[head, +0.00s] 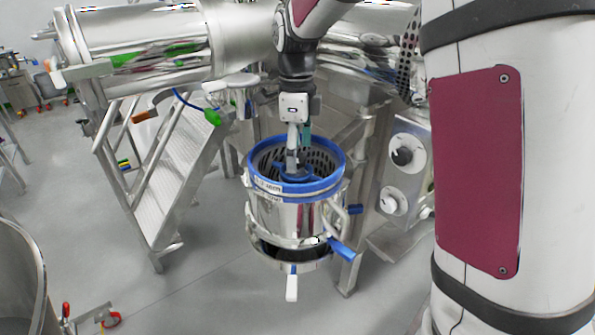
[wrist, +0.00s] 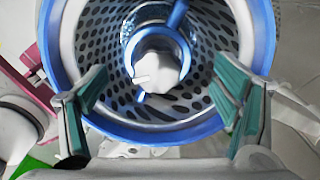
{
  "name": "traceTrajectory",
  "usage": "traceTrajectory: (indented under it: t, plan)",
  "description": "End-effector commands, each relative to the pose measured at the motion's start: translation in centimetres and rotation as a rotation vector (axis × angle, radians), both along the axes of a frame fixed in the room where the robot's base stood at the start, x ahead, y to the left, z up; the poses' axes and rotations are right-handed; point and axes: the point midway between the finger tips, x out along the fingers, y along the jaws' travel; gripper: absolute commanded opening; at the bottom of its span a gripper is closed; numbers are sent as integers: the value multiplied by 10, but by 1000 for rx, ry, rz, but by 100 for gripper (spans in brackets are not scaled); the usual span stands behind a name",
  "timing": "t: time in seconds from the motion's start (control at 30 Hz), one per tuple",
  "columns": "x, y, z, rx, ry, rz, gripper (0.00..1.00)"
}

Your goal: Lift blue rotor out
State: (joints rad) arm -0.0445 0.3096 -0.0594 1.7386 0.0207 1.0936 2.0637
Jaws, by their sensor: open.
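The blue rotor (head: 292,174) sits inside a steel drum (head: 290,218) with a blue rim and a perforated inner screen. In the wrist view the rotor (wrist: 178,16) shows as a blue ring and bars around a pale central knob (wrist: 160,70). My gripper (head: 292,160) points down at the drum's mouth, over the rotor. In the wrist view my gripper (wrist: 160,100) has its two green-padded fingers wide apart, one on each side of the picture, with nothing between the pads. The rotor's lower part is hidden inside the drum.
Blue handles (head: 342,248) stick out from the drum's side. A steel frame with a knob panel (head: 405,165) stands close on the right. Steel steps (head: 180,180) stand at left, with a large horizontal steel vessel (head: 140,40) above.

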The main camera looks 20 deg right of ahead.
Motion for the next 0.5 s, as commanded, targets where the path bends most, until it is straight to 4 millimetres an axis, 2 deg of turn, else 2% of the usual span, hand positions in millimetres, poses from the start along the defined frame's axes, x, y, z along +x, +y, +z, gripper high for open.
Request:
traceTrajectory:
  t: [0.07, 0.23, 0.5]
  plan:
    - [-6, 1, -11, 0, 6, -1, 82]
    - [-3, 1, -30, 0, 2, -1, 82]
    - [-2, 1, -34, 0, 0, 0, 82]
